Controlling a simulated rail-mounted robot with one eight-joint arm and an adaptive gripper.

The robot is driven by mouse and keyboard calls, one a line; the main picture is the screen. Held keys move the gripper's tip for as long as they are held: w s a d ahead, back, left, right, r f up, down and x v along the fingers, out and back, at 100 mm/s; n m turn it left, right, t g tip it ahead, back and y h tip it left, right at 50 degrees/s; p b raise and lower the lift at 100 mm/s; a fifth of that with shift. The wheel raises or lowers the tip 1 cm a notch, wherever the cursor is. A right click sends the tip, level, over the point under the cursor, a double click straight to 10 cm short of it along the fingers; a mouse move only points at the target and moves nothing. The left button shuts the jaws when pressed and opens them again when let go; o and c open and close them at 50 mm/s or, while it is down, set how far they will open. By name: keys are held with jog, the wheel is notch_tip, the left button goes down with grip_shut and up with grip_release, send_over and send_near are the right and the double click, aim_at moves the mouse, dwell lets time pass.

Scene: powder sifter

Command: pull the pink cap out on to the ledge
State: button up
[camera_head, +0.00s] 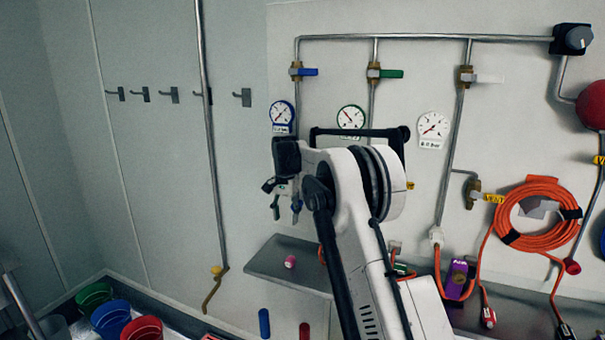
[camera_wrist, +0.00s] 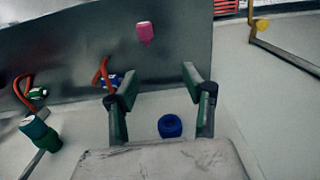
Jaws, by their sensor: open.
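The pink cap (camera_head: 290,262) is a small cylinder on the grey ledge (camera_head: 262,266), near its left part. In the wrist view the pink cap (camera_wrist: 145,32) shows near the top, on the dark ledge surface (camera_wrist: 75,45), with clear surface around it. My gripper (camera_head: 286,207) is above the ledge in the head view, its fingers hanging down, apart from the cap. In the wrist view my gripper (camera_wrist: 149,84) is open, with nothing held between its two green fingers. The cap lies beyond the fingertips there, between their lines.
A blue cylinder (camera_head: 264,323) and a red one (camera_head: 304,331) sit below the ledge. Coloured cups (camera_head: 112,318) stand lower left. A coiled orange hose (camera_head: 540,190) hangs at right. A pipe (camera_head: 208,120) runs left of the ledge.

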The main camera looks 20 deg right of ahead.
jog(key=w+d+r+p, duration=0.3)
jog(key=r+p, duration=0.4)
jog(key=r, duration=0.3)
jog(key=s+a+r+n+t+b, duration=0.1)
jog(key=s+a+r+b, duration=0.1)
jog(key=s+r, duration=0.4)
jog(key=shift+s+a+r+n+t+b, duration=0.35)
jog(key=shift+s+a, duration=0.2)
jog(key=shift+a, duration=0.3)
jog(key=shift+f, duration=0.1)
